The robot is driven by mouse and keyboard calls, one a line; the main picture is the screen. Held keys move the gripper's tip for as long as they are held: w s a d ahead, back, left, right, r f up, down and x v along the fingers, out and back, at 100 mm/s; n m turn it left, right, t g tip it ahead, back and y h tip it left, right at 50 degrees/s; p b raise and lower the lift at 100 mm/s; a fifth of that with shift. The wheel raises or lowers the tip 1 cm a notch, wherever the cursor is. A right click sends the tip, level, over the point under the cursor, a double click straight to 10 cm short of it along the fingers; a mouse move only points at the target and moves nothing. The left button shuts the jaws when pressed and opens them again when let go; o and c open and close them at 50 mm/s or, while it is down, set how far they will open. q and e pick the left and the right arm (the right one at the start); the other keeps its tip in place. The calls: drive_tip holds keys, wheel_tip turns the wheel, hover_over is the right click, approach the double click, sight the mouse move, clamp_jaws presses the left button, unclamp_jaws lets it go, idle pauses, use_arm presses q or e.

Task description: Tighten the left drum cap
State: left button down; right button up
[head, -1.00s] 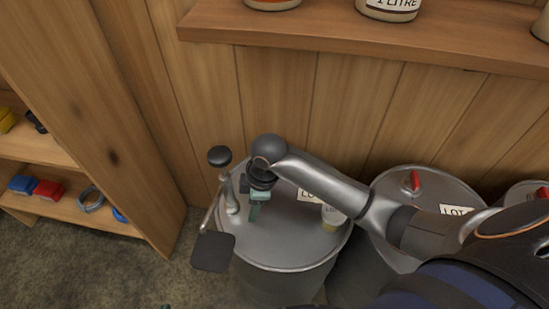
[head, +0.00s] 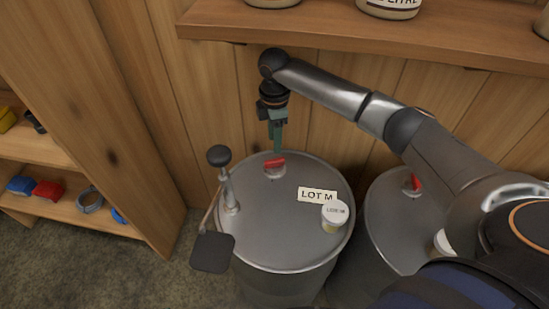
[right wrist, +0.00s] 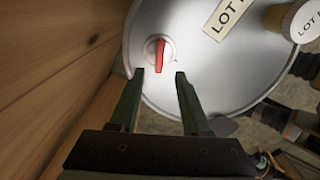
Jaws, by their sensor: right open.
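The left drum (head: 275,225) is a grey metal drum with a flat lid. Its cap (head: 275,166) has a red handle and sits near the back of the lid. My right gripper (head: 276,152) hangs just above the cap, pointing down. In the right wrist view the two green fingers (right wrist: 158,75) are apart with nothing between them, and the red cap handle (right wrist: 160,56) shows beyond their tips. I see no contact with the cap. My left gripper is not in view.
A pump (head: 230,190) with a black knob stands on the left of the lid. A "LOT M" label (head: 317,195) and a small jar (head: 335,214) are on its right side. A second drum (head: 385,220) stands to the right. A shelf (head: 360,35) runs above, against the plank wall.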

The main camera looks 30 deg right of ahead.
sight(275, 160)
wheel_tip(275, 160, down, 8)
drive_tip(key=shift+f+b, duration=0.1)
drive_tip(key=shift+b, duration=0.45)
clamp_jaws()
idle(0.3)
